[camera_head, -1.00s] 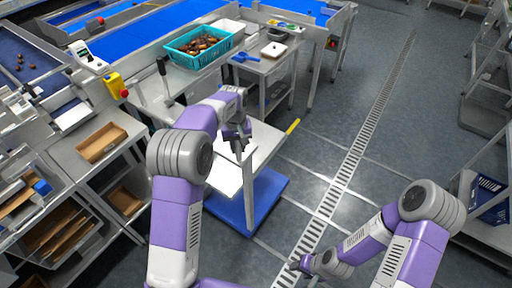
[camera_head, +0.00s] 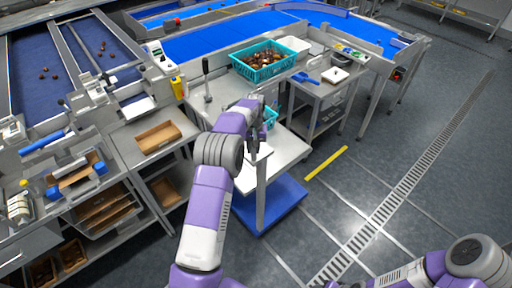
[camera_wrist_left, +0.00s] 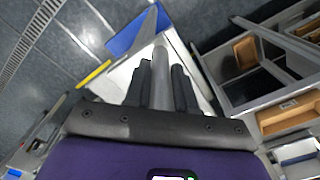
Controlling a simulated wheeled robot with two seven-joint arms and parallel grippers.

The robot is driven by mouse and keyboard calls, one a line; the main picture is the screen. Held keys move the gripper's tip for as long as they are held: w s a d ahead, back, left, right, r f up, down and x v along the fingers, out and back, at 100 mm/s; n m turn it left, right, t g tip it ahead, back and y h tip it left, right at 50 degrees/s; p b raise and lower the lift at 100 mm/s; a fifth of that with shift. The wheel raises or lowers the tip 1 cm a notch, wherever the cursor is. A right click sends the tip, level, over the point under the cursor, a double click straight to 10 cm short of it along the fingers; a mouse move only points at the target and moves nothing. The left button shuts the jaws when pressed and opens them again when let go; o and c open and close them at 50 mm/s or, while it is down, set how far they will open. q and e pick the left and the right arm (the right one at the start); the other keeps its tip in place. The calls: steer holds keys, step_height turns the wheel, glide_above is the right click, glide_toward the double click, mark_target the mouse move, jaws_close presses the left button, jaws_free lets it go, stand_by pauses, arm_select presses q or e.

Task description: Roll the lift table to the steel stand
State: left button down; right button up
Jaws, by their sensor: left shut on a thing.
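The lift table has a white top (camera_head: 288,152) and a blue base (camera_head: 282,204) low over the floor. My left gripper (camera_head: 254,142) is at its near side. In the left wrist view, my left gripper (camera_wrist_left: 160,85) has its dark fingers shut around a grey upright bar (camera_wrist_left: 161,62), with the blue base (camera_wrist_left: 128,40) beyond. A steel stand (camera_head: 318,92) is just behind the lift table, with a blue scoop and a white-topped item on it. My right arm is at the bottom right; its gripper (camera_head: 334,284) is mostly cut off by the frame edge.
A teal crate of dates (camera_head: 268,62) stands on the bench behind. Shelving with cardboard trays (camera_head: 158,137) is close on the left. A yellow strip (camera_head: 326,163) lies on the floor right of the lift table. Open floor with a drain grate (camera_head: 420,170) extends right.

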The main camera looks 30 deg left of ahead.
arm_select(q)
steer(key=shift+w+a, duration=0.1)
steer(key=shift+a, duration=0.15)
steer(key=c, duration=1.3)
jaws_free()
steer(key=o, duration=0.4)
steer(key=shift+w+a, duration=0.1)
steer(key=shift+c, duration=0.2)
step_height(320, 180, up, 8)
steer(key=shift+f, duration=0.2)
steer(key=shift+r, duration=0.1)
